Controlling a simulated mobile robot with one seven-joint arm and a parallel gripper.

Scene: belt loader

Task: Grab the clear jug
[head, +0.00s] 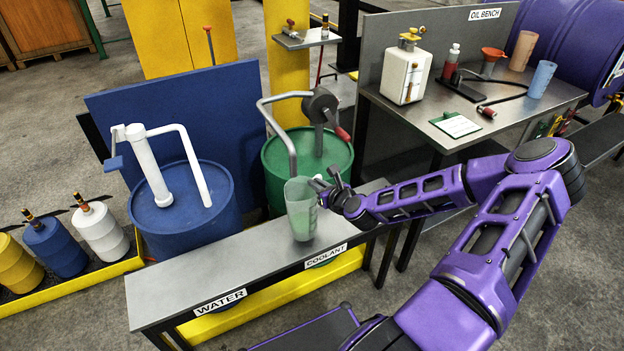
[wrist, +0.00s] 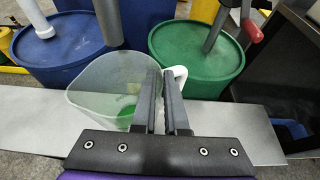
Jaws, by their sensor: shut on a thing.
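The clear jug (head: 300,212) is upright at the right part of the narrow grey bench, behind the COOLANT label, with some green at its bottom. I cannot tell for sure whether its base touches the bench. My gripper (head: 324,184) comes from the right and is shut on the jug's handle side. In the wrist view the jug (wrist: 113,80) is left of my fingers (wrist: 167,85), and its pale handle (wrist: 181,73) shows at the fingertips, partly hidden by them.
A blue drum (head: 185,235) with a white pump and a green drum (head: 275,180) with a crank pump stand behind the bench (head: 190,278). The bench is bare left of the jug. The oil bench (head: 440,143) at right holds a white canister (head: 405,72) and tumblers.

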